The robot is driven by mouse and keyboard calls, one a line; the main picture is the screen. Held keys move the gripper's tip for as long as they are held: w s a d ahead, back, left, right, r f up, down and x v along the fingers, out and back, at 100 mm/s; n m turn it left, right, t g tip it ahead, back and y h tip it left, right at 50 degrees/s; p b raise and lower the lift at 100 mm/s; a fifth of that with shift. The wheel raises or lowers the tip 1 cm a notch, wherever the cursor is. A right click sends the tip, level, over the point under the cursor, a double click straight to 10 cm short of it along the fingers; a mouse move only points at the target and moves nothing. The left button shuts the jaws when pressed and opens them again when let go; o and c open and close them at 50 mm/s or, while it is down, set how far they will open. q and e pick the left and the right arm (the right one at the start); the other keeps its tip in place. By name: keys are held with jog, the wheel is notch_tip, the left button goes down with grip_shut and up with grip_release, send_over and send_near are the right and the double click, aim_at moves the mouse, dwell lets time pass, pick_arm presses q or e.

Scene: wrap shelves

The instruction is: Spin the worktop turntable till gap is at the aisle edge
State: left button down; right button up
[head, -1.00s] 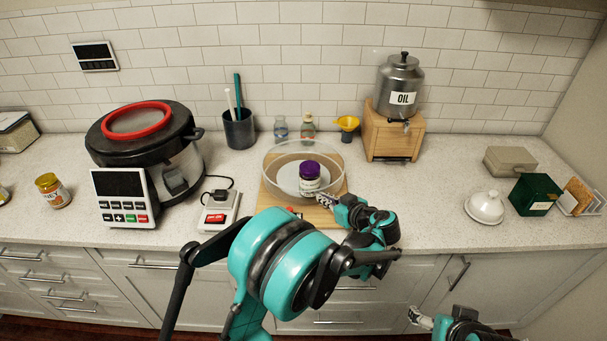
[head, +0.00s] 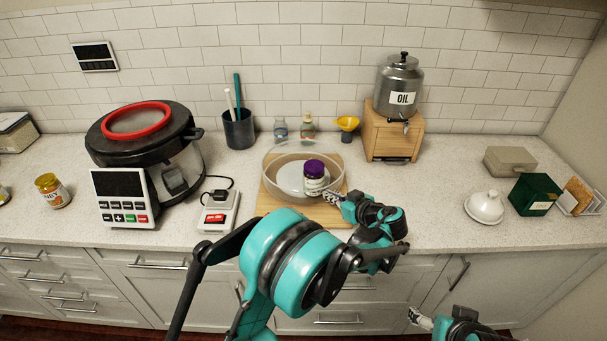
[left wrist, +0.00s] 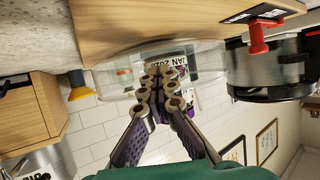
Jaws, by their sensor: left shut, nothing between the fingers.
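The worktop turntable (head: 268,178) is a low, clear-walled round tray on a wooden board at the middle of the counter. A jar with a purple lid (head: 314,166) stands upright in its right part. My left gripper (head: 331,197) is shut and empty at the front right of the tray, close beside the jar. In the left wrist view its closed fingertips (left wrist: 163,85) overlap the clear wall (left wrist: 118,70) and the jar's dated label (left wrist: 168,60); contact cannot be told. The wall's gap cannot be made out. My right gripper (head: 419,318) is low at the right, away from the counter.
A cooker (head: 140,140) and a small device with a red button (head: 215,217) stand to the left. An oil dispenser (head: 400,85) on a wooden stand is behind right. Small bottles and a yellow funnel (head: 347,123) stand behind.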

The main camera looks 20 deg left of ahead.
aim_at(335, 187)
pick_arm(q)
jog(key=shift+w+d, duration=0.75)
jog(key=shift+w, duration=0.1)
jog(key=shift+w+d, duration=0.25)
jog(key=shift+w, duration=0.3)
jog(key=shift+w+d, duration=0.2)
jog(key=shift+w, duration=0.3)
jog(key=shift+w+d, duration=0.25)
jog(key=shift+w, duration=0.35)
jog(key=shift+w+d, duration=0.2)
jog(key=shift+w, duration=0.25)
